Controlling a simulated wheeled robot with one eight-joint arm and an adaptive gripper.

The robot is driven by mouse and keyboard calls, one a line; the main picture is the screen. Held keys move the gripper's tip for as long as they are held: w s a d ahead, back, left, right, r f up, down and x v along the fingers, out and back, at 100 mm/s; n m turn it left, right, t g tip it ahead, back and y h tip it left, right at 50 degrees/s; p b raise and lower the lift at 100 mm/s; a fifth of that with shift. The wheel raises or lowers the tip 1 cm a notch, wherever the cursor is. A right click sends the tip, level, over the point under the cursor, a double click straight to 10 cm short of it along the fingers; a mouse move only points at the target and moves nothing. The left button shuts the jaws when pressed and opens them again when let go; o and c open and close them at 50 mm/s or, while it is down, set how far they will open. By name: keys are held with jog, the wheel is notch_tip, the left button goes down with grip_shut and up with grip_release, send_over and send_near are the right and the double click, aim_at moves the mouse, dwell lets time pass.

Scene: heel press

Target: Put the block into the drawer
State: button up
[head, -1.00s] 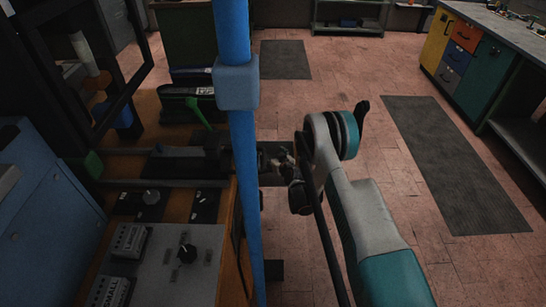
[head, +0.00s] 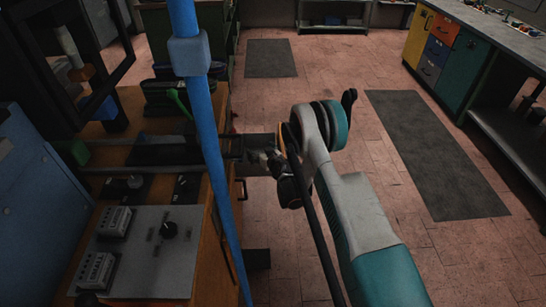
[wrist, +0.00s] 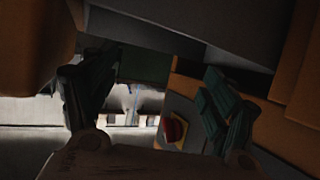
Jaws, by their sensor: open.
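My gripper (wrist: 158,75) shows in the wrist view as two dark fingers spread apart, with no object seen between them. In the head view my gripper (head: 262,160) is small and dark, beside the right side of the wooden bench (head: 212,245). A grey drawer-like box (head: 262,141) juts from the bench there, close to the gripper; its inside is not clear. A grey panel (wrist: 220,30) crosses the top of the wrist view, perhaps part of it. I cannot pick out the task's block with certainty. A small green block-shaped piece (head: 76,152) sits at the bench's left.
A blue pole (head: 207,140) stands in front of the bench. A control panel with a knob (head: 169,229) lies on the bench. A red button (wrist: 174,128) shows beside the right finger. Tiled floor with dark mats (head: 430,150) is open to the right.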

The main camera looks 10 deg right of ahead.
notch_tip(320, 180, up, 19)
jog(key=s+g, duration=0.2)
jog(key=s+r+g, duration=0.1)
jog(key=s+r, duration=1)
jog(key=r, duration=0.5)
jog(key=s+d+r+m+g+h, duration=0.1)
jog(key=s+r, duration=0.3)
jog(key=s, duration=0.6)
jog(key=s+d+r+g+h, duration=0.1)
jog(key=s+r, duration=0.3)
jog(key=s, duration=0.6)
jog(key=s+f, duration=0.1)
jog(key=s, duration=0.8)
jog(key=s+d+f+m+g, duration=0.1)
jog(key=s+f, duration=0.1)
jog(key=s, duration=0.7)
jog(key=shift+d+f+h, duration=0.15)
jog(key=shift+d+h, duration=0.1)
jog(key=shift+h, duration=0.05)
jog(key=shift+w, duration=0.1)
